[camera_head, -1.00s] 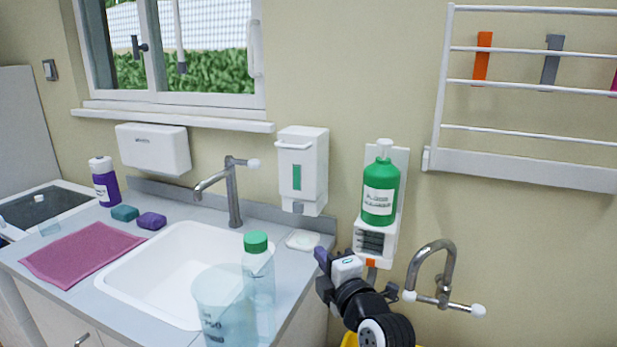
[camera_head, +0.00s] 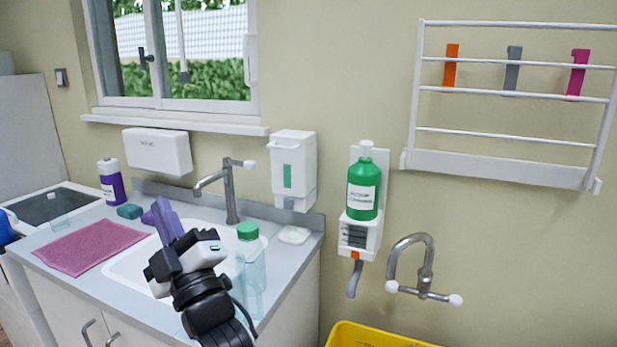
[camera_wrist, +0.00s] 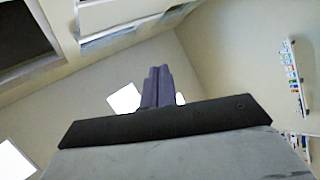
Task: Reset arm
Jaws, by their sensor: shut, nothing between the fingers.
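My gripper (camera_head: 161,217) is raised in front of the sink in the head view. Its purple fingers are together and hold nothing. It hides part of the white sink basin (camera_head: 127,268) and the place near the teal sponge. In the wrist view my closed fingers (camera_wrist: 157,87) point toward a bare wall and the ceiling, with nothing between them.
A clear bottle with a green cap (camera_head: 247,231) stands on the counter, close to the right of my arm. A pink cloth (camera_head: 90,247), a purple bottle (camera_head: 111,182) and a teal sponge (camera_head: 129,211) lie or stand left. A yellow bin (camera_head: 370,336) is below right.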

